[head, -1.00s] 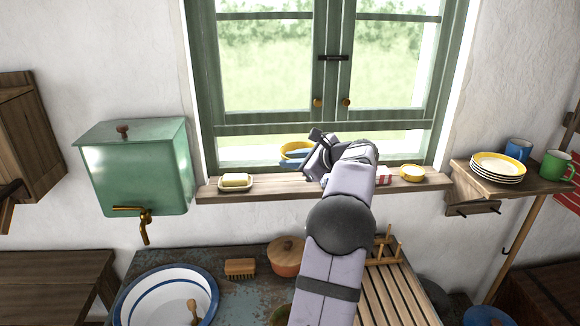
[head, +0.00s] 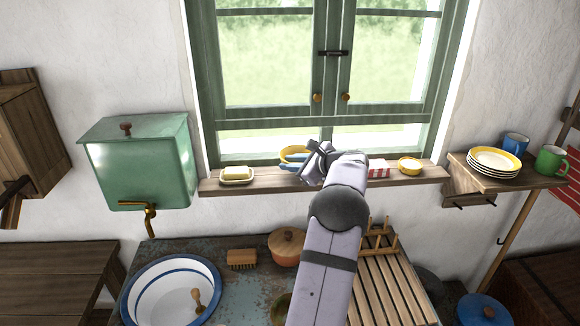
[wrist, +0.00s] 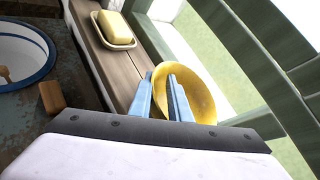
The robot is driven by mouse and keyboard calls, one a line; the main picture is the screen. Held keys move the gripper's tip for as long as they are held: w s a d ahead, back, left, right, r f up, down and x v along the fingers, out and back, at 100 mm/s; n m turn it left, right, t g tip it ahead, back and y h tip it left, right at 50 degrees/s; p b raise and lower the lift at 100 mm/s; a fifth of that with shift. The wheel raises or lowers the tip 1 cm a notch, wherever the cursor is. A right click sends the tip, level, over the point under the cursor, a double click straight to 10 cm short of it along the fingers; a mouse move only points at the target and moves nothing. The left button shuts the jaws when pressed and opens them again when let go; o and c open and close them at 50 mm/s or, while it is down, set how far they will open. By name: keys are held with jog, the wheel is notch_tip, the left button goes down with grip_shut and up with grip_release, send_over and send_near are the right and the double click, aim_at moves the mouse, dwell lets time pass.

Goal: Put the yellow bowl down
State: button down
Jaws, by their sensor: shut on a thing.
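The yellow bowl (head: 291,151) is at the window, over or on the wooden sill (head: 213,187), between the butter dish and my wrist. My gripper (head: 297,162) is shut on the bowl, and its blue fingers show just in front of it. In the wrist view the yellow bowl (wrist: 198,80) lies beyond the blue fingertips of my gripper (wrist: 163,80), with its inside partly visible. My fingers hide its near side. I cannot tell whether its base touches the sill.
A butter dish (head: 237,176) stands on the sill to the left. A red-and-white box (head: 378,168) and a small yellow dish (head: 409,166) stand to the right. The green window frame (head: 203,90) is close behind the bowl. Bare sill lies between butter and bowl.

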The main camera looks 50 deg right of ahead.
jog(key=shift+f, duration=0.6)
jog(key=shift+w+d+p, duration=0.1)
jog(key=shift+p, duration=0.5)
jog(key=shift+f, duration=0.3)
jog(key=c, duration=1.6)
grip_release()
jog(key=shift+f, duration=0.1)
jog(key=shift+c, duration=0.2)
jog(key=b+v, duration=0.4)
jog(key=v, duration=0.8)
jog(key=shift+b, duration=0.35)
